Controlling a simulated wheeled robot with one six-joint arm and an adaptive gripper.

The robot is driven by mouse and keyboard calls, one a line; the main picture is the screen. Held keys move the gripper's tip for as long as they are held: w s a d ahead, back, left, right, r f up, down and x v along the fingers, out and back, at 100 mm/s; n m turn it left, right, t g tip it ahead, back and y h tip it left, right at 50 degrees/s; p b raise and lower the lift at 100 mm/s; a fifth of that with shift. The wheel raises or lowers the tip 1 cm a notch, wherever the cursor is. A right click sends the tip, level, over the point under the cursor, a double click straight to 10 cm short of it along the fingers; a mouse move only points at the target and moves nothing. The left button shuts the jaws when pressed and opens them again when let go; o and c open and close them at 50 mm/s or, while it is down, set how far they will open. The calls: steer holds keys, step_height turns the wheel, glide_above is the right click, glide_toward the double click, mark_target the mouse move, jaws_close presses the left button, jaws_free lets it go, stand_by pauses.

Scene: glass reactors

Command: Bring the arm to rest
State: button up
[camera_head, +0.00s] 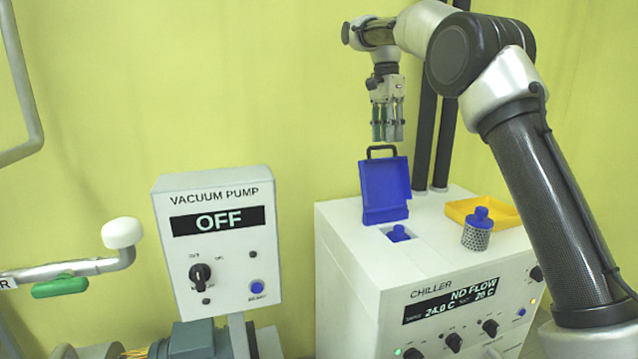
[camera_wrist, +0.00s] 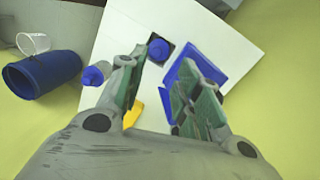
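My gripper (camera_head: 388,138) hangs fingers down above the chiller (camera_head: 345,250), over its raised blue lid (camera_head: 384,188), with clear air between. In the wrist view my gripper (camera_wrist: 166,68) shows its two green-padded fingers spread apart, with nothing held between them. The arm reaches up from the lower right, bends at the top and extends left to the gripper. The blue lid, with its dark handle, stands open behind a square opening that has a blue knob (camera_head: 398,233) in it. The lid also shows beside the right finger (camera_wrist: 212,62).
A mesh cylinder with a blue top (camera_head: 478,232) stands on the chiller by a yellow tray (camera_head: 508,211). The vacuum pump box (camera_head: 216,250) reads OFF; the chiller reads NO FLOW. A white-knobbed pipe (camera_head: 122,233) is at left. A blue drum (camera_wrist: 45,76) shows in the wrist view.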

step_height(320, 180, down, 7)
steer(key=s+d+n, duration=0.2)
steer(key=s+n, duration=0.1)
steer(key=n, duration=0.4)
steer(key=s+d+n+t, duration=0.1)
steer(key=s+d, duration=0.4)
steer(key=s, duration=0.7)
steer(key=s+d+f+n+t, duration=0.1)
steer(key=s+d, duration=0.5)
steer(key=s, duration=0.6)
steer(key=s+d+f+n+t, duration=0.1)
steer(key=s+d+t, duration=0.3)
steer(key=s, duration=0.8)
steer(key=shift+s+d+n+y, duration=0.3)
steer(key=shift+s+d+n, duration=0.1)
steer(key=shift+d+n, duration=0.5)
